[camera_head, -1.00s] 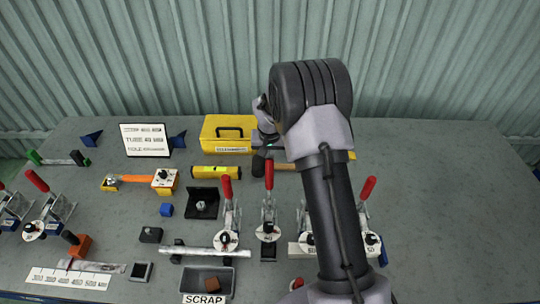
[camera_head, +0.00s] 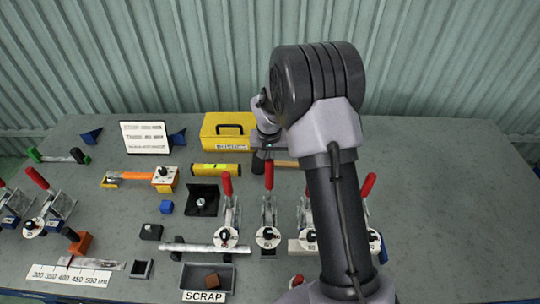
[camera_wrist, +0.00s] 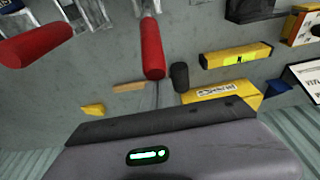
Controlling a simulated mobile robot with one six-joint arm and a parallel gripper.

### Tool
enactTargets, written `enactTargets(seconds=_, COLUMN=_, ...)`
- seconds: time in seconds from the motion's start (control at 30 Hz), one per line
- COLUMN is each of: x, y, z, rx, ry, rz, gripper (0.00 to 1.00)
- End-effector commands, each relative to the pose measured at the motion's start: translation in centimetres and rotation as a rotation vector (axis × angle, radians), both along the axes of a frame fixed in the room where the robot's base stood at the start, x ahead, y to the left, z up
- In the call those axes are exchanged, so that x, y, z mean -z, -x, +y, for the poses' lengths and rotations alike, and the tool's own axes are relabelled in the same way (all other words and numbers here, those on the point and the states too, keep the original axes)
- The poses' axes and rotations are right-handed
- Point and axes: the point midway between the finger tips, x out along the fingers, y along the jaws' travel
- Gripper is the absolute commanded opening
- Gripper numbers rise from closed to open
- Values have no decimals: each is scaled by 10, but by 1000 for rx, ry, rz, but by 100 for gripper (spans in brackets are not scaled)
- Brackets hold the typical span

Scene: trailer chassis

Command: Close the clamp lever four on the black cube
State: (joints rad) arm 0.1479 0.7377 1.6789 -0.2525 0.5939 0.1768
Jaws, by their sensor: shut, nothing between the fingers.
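Several toggle clamps with red handles stand in a row at the front of the bench. The middle clamp's red lever (camera_head: 268,177) stands upright, with a small black block (camera_head: 268,252) at its foot. To its left is another upright red lever (camera_head: 227,184), to its right a tilted red lever (camera_head: 368,185). The numbers on the round labels are too small to read. My gripper (camera_wrist: 157,97) is shut and empty, above the bench behind the row. In the wrist view a red handle (camera_wrist: 152,48) is just ahead of it; I cannot tell which clamp it belongs to.
A yellow toolbox (camera_head: 228,132), a yellow level (camera_head: 215,170) and a hammer (camera_head: 284,164) lie behind the clamps. A scrap tray (camera_head: 207,278) is at the front. My arm hides part of the right-hand clamps. The far right bench is clear.

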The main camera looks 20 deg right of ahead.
Motion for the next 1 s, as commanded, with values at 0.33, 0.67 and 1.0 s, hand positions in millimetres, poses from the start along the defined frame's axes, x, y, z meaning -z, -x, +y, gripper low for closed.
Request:
enactTargets(seconds=0.33, x=5, y=21, z=7, rx=4, ry=-6, rz=27, gripper=0)
enactTargets(seconds=0.67, x=3, y=24, z=8, rx=3, ry=-5, rz=23, gripper=0)
enactTargets(seconds=1.0, x=-1, y=38, z=14, rx=3, ry=-4, rz=22, gripper=0)
